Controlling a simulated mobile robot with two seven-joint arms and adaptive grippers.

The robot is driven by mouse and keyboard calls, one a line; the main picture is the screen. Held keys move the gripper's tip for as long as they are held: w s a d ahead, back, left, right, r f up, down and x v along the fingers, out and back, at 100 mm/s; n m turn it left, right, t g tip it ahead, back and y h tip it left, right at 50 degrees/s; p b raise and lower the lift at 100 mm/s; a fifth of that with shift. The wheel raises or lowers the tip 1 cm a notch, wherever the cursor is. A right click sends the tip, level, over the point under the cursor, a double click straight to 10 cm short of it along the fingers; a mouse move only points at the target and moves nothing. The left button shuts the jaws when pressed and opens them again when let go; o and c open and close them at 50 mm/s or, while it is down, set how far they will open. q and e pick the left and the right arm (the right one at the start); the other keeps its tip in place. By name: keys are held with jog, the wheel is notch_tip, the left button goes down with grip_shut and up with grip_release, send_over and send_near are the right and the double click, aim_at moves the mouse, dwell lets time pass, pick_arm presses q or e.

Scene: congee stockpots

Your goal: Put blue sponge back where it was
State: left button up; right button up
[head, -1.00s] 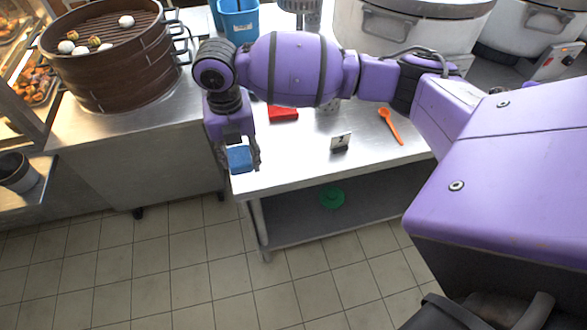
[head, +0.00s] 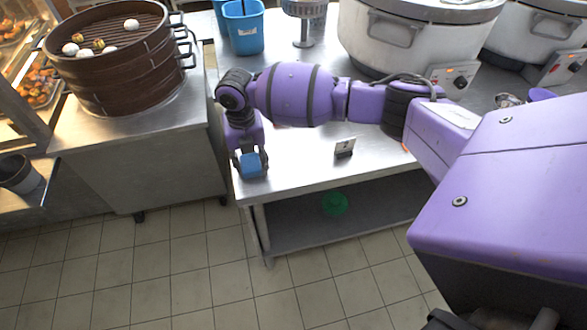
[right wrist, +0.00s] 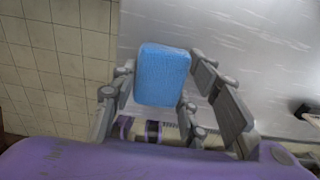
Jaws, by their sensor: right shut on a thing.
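The blue sponge (head: 252,165) is held in my right gripper (head: 249,166) at the left end of the steel table (head: 300,170). In the right wrist view the sponge (right wrist: 162,75) sits between the fingers of my right gripper (right wrist: 160,95), which are shut on it. Steel tabletop shows right of the sponge there and tiled floor to its left. Whether the sponge touches the tabletop I cannot tell. My left gripper is not in view.
Blue containers (head: 243,28) and a large pot (head: 400,40) stand behind. A brown steamer (head: 118,62) is on the left counter. The table's front-left surface is clear.

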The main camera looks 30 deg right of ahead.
aim_at(250, 162)
jog(key=shift+r, duration=0.1)
jog(key=o, duration=1.2)
notch_tip(250, 162, up, 12)
